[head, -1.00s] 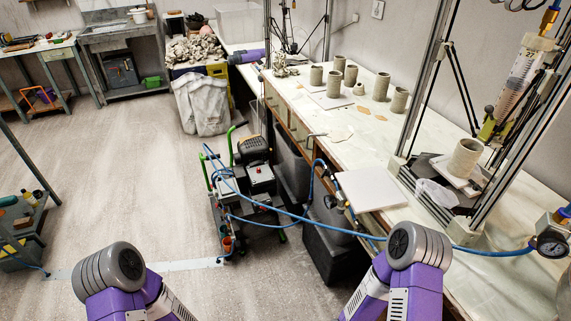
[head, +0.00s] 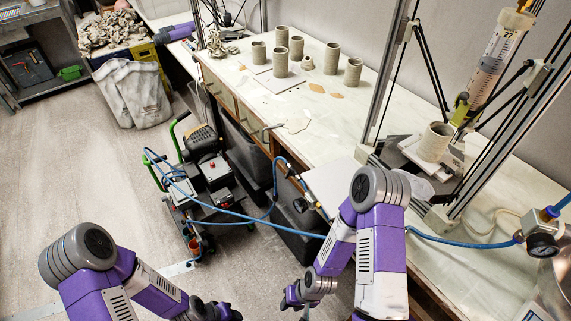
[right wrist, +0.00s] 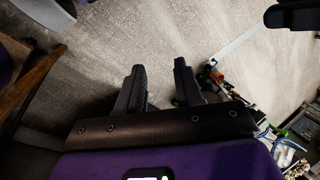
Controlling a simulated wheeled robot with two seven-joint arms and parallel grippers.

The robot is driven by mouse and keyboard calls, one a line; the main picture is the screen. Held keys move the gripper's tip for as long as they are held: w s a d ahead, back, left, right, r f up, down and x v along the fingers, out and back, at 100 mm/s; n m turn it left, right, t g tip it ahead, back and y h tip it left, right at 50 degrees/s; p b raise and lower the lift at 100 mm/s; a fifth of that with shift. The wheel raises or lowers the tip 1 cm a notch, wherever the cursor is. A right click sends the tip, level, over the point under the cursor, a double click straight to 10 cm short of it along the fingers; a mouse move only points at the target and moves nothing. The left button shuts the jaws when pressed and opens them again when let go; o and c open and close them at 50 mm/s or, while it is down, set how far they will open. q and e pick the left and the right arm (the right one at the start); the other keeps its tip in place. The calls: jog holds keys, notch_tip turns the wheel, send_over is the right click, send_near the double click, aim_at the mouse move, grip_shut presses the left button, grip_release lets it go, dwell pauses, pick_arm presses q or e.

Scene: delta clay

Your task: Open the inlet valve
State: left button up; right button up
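No part is plainly marked as the inlet valve. My right gripper (head: 293,297) is low in front of the table, below and apart from the small fitting. In the right wrist view its two fingers (right wrist: 158,68) are apart with bare floor between them. My left gripper (head: 225,312) is at the bottom edge, partly cut off; its fingers are unclear.
The long worktable (head: 235,75) carries several clay cylinders (head: 331,58). A frame with a syringe (head: 497,60) stands over another clay cylinder (head: 435,142) at the right. Dark bins stand under the table. The floor (head: 100,170) left of the cart is open.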

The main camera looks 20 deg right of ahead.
notch_tip(320, 180, up, 9)
jog(key=a+n+g+p, duration=0.1)
jog(key=a+n+p, duration=0.15)
jog(key=p, duration=0.55)
notch_tip(320, 180, down, 2)
jog(key=w+d+n+g+h, duration=0.3)
jog(key=n+g+h, duration=0.15)
jog(key=n, duration=0.55)
jog(key=n+t+h, duration=1)
jog(key=t+h, duration=0.1)
jog(key=h, duration=0.6)
send_near(287, 173)
jog(key=x, duration=0.6)
jog(key=shift+d+r+p, duration=0.15)
jog(key=shift+d+p, duration=0.15)
jog(key=shift+d, duration=0.05)
jog(key=shift+w+d, duration=0.3)
jog(key=shift+d, duration=0.3)
pick_arm(q)
notch_tip(287, 173, up, 11)
jog(key=shift+s+f, duration=0.15)
jog(key=shift+f, duration=0.05)
